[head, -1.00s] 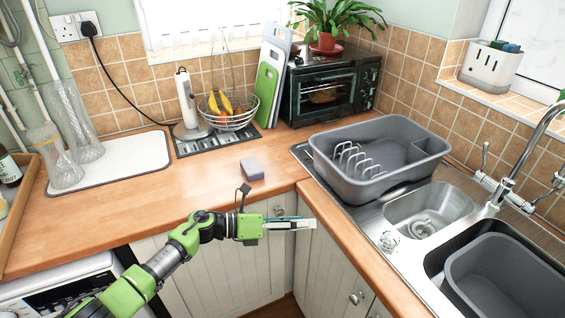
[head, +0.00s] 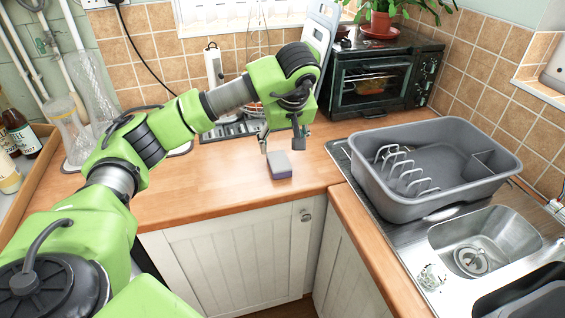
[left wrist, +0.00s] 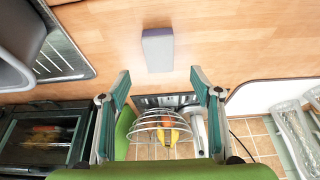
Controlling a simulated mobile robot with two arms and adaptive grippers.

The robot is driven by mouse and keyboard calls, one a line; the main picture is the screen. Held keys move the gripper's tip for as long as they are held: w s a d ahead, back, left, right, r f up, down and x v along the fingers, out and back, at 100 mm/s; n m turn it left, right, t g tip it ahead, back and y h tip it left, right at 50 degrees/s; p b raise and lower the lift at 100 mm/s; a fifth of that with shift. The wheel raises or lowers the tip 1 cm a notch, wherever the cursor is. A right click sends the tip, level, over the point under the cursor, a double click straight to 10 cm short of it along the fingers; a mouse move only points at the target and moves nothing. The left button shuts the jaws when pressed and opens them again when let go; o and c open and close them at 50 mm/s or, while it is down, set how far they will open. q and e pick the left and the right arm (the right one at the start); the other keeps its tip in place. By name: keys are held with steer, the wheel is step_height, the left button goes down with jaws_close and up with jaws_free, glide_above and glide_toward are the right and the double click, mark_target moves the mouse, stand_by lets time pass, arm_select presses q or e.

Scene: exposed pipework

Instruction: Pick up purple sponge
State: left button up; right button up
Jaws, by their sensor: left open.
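The purple sponge (head: 279,166) is a small block with a grey-purple top, lying on the wooden worktop near its front edge. In the left wrist view the sponge (left wrist: 158,50) lies beyond the fingertips, roughly midway between them. My left gripper (head: 282,147) points down just above and behind the sponge in the head view. In the left wrist view its two green-padded fingers (left wrist: 158,78) are spread wide with nothing between them. The sponge appears apart from the fingers. My right gripper shows in neither view.
A grey dish rack (head: 437,170) stands on the steel sink (head: 485,240) to the right. A toaster oven (head: 385,80) stands behind. A wire fruit basket (left wrist: 163,128) is at the wall. Tall glass vases (head: 92,90) stand at the left. The worktop left of the sponge is clear.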

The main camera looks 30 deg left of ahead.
mark_target(279, 161)
arm_select(q)
steer(key=x, duration=0.4)
steer(key=shift+w, duration=0.15)
steer(key=shift+a+f+p, duration=0.1)
steer(key=shift+f+p, duration=0.35)
steer(key=p+x, duration=0.1)
steer(key=x, duration=0.2)
steer(key=shift+w+a+f, duration=0.1)
steer(key=shift+f, duration=0.2)
steer(key=shift+w+a+f, duration=0.15)
steer(key=shift+f, duration=0.25)
steer(key=c, duration=1)
